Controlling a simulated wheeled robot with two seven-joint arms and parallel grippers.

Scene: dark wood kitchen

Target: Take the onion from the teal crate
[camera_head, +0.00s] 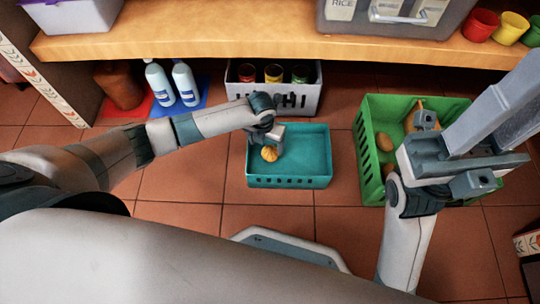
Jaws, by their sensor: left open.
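The teal crate (312,181) stands on the tiled floor in the middle of the head view. The onion (269,154), small and yellow-orange, is at the left side inside the crate. My left gripper (273,139) reaches into the crate from the left and is right over the onion. Its jaws are open, but they are small here, and I cannot tell whether they touch the onion or are around it.
The green crate (366,156) holds several brownish items, partly hidden by my right arm. A white crate (243,104) with cans stands behind the teal crate. White bottles (186,84) stand at the back left. A wooden shelf (230,30) runs across the back.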

